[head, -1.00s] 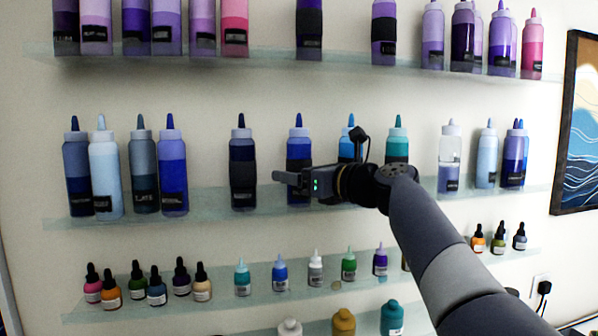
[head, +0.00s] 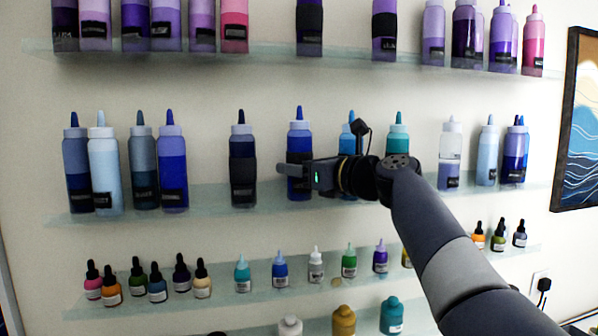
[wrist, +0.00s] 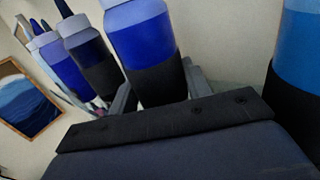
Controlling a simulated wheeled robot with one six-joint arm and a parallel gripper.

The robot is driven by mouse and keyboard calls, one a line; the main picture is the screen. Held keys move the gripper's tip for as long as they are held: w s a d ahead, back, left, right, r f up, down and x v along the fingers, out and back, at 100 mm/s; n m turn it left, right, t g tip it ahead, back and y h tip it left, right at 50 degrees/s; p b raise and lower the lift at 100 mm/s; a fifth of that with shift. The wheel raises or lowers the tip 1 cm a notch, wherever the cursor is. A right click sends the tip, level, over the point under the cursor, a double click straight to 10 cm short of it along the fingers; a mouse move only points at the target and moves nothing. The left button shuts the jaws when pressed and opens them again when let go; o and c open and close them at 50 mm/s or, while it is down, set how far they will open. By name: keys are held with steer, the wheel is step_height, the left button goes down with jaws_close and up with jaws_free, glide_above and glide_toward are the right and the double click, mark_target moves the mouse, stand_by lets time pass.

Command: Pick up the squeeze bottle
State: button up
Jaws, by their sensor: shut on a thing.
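The squeeze bottle (head: 300,142) on the middle shelf has a dark blue nozzle, a lavender-blue collar, a blue upper body and a dark lower band. My gripper (head: 293,175) is shut on its lower half, reaching in from the right. Its base looks slightly higher than the dark bottle beside it, just off the shelf. In the wrist view the bottle (wrist: 145,40) stands between my two fingers (wrist: 160,92), upright along them; its nozzle is cut off by the frame and its base is hidden.
A dark bottle (head: 242,155) stands to the left, and a light blue bottle (head: 347,144) is close on the right, partly behind my wrist. The glass shelf (head: 215,199) holds several more bottles. Another shelf (head: 280,63) is above; small dropper bottles (head: 280,270) are below.

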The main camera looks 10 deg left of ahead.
mark_target(309, 134)
step_height(309, 134, up, 7)
steer(key=shift+f+p, duration=0.2)
steer(key=shift+p, duration=0.95)
steer(key=s+d+b, duration=0.2)
steer(key=s, duration=0.4)
steer(key=s+d+b, duration=0.2)
steer(key=s+d, duration=0.1)
steer(key=s, duration=0.3)
steer(key=s+d+b, duration=0.2)
steer(key=s+d, duration=0.1)
steer(key=s, duration=0.2)
steer(key=shift+s+d+f, duration=0.15)
steer(key=shift+s+d, duration=0.1)
steer(key=shift+s, duration=0.15)
